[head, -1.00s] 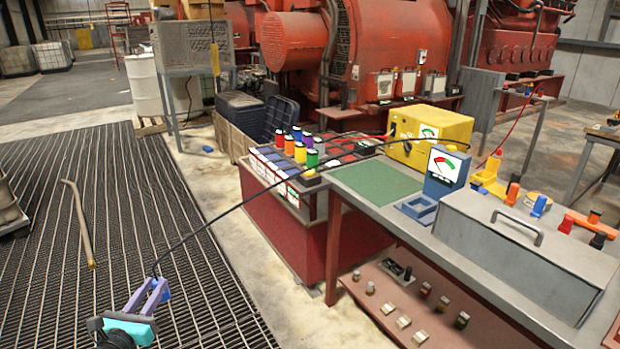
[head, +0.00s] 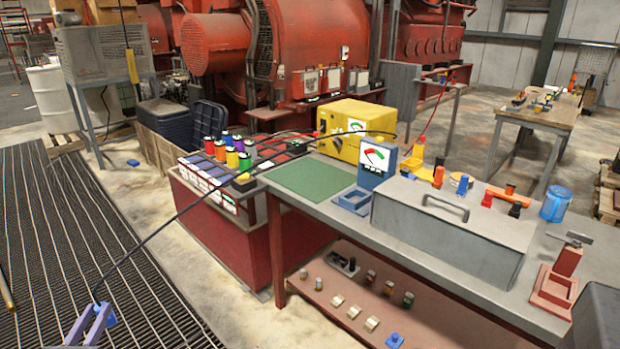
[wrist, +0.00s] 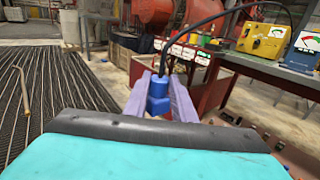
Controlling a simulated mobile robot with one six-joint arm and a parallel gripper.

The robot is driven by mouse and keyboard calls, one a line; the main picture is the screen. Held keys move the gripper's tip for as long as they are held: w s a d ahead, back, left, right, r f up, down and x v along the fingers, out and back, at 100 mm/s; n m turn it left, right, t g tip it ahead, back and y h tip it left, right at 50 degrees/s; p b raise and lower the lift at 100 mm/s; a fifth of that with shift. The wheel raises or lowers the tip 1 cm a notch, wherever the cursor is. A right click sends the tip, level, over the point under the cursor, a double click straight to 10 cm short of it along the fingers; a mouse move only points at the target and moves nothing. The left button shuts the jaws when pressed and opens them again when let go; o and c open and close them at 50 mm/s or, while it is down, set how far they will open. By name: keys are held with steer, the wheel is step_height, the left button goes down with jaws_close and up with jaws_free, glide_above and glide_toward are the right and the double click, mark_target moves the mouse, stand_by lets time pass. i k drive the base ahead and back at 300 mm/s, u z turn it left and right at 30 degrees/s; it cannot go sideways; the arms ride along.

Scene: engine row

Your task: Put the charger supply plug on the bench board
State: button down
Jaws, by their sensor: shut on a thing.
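The blue charger supply plug (wrist: 158,97) sits between the purple fingers of my gripper (wrist: 160,95) in the wrist view. My gripper is shut on it. In the head view my gripper (head: 99,312) is at the lower left, over the grating and well left of the bench. A black cable (head: 185,208) rises from the plug and arcs right to the yellow charger (head: 352,130) at the bench's back. A flat green board (head: 309,179) lies on the near left of the bench top, apart from my gripper; its surface looks bare.
A red cabinet (head: 240,243) with colored spools on top stands left of the bench. On the bench are a blue meter (head: 376,160), a small blue tray (head: 353,201) and a large grey box (head: 440,225). The lower shelf (head: 400,315) holds small parts. The grating (head: 60,220) is mostly clear.

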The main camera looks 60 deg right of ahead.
mark_target(326, 183)
steer(key=z, duration=0.05)
steer(key=i, duration=0.95)
steer(key=u, duration=0.05)
